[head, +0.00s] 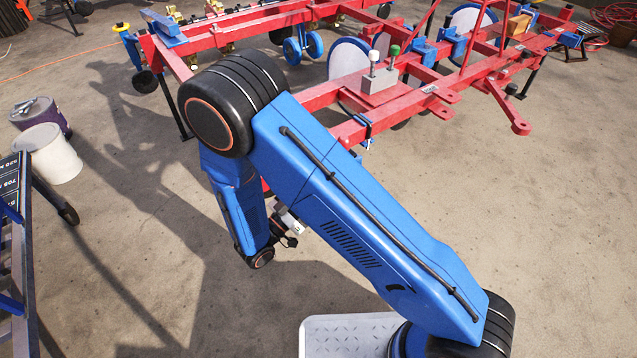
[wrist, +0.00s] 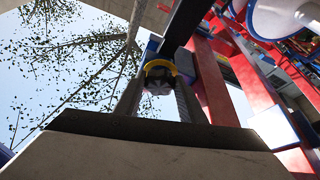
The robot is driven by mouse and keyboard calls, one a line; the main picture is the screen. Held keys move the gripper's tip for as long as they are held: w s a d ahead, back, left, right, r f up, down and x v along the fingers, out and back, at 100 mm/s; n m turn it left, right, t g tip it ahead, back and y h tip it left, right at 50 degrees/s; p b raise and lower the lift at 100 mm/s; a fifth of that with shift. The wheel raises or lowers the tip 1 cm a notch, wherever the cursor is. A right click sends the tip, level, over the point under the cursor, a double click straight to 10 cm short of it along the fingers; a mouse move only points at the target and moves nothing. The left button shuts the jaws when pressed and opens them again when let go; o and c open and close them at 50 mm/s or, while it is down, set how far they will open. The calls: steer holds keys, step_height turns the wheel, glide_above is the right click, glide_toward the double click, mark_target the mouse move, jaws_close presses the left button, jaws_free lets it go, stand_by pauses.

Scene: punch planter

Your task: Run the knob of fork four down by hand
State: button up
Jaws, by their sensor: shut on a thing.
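In the wrist view, a dark, lobed knob (wrist: 158,78) with a pale centre sits between the two grey fingers of my gripper (wrist: 157,90), which is shut on it. A yellow ring curves around the top of the knob. A blue block (wrist: 154,46) is just behind it, beside a dark bar and the red frame. I cannot read a fork number there. In the head view, the red planter frame (head: 345,88) runs across the back, with blue clamps on it.
A white bucket (head: 48,153) and a purple-grey can (head: 38,115) stand on the floor at left. A blue rack (head: 14,230) with a lettered board is at the left edge. A grey block with a green and a white knob (head: 379,82) sits on the frame. The concrete floor in front is clear.

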steer(key=shift+w+m+g+h, duration=0.1)
steer(key=shift+m+g+h, duration=0.3)
steer(key=shift+m, duration=0.9)
steer(key=o, duration=1)
steer(key=shift+o, duration=0.2)
steer(key=shift+a, duration=0.15)
